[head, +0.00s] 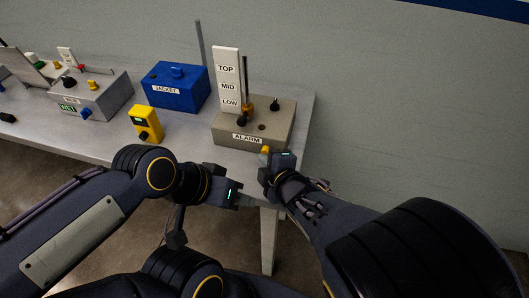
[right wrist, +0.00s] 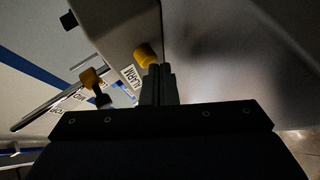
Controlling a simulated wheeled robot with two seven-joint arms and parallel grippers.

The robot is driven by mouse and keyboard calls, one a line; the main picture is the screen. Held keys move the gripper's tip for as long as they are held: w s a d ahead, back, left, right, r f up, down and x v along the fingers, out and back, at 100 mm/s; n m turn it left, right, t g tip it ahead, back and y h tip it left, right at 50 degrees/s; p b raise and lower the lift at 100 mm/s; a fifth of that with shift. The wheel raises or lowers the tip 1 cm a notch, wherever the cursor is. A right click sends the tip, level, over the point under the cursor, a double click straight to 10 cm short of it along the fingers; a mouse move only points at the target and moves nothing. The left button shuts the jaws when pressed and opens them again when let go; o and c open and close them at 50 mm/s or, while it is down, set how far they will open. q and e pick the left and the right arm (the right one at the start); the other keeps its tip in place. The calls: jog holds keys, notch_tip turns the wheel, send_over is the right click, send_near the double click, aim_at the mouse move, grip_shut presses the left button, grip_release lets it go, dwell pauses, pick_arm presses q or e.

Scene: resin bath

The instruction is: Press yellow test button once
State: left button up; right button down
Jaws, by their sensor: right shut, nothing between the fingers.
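The yellow test button (head: 265,149) sticks out from the front of the grey ALARM box (head: 280,112), near its lower right. My right gripper (head: 264,160) is shut and empty, right in front of it. In the right wrist view the yellow button (right wrist: 146,54) lies just beyond the closed fingertips (right wrist: 159,70), slightly left of them. The tips overlap its edge in the picture; I cannot tell whether they touch it. My left gripper (head: 250,201) is lower, in front of the table edge, away from the button. Its jaw opening is too small to tell.
A TOP/MID/LOW board (head: 227,75) stands at the ALARM box, with a black-and-yellow part (head: 244,107) beside it. A yellow device (head: 147,123), a blue JACKET box (head: 176,88) and a grey box (head: 92,95) stand to the left. The grey wall is behind.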

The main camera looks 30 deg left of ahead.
jog(key=shift+w, duration=0.3)
jog(key=shift+s, duration=0.1)
dwell(0.3)
jog(key=shift+s+d+b, duration=0.2)
jog(key=shift+s+b, duration=0.35)
jog(key=shift+s, duration=0.3)
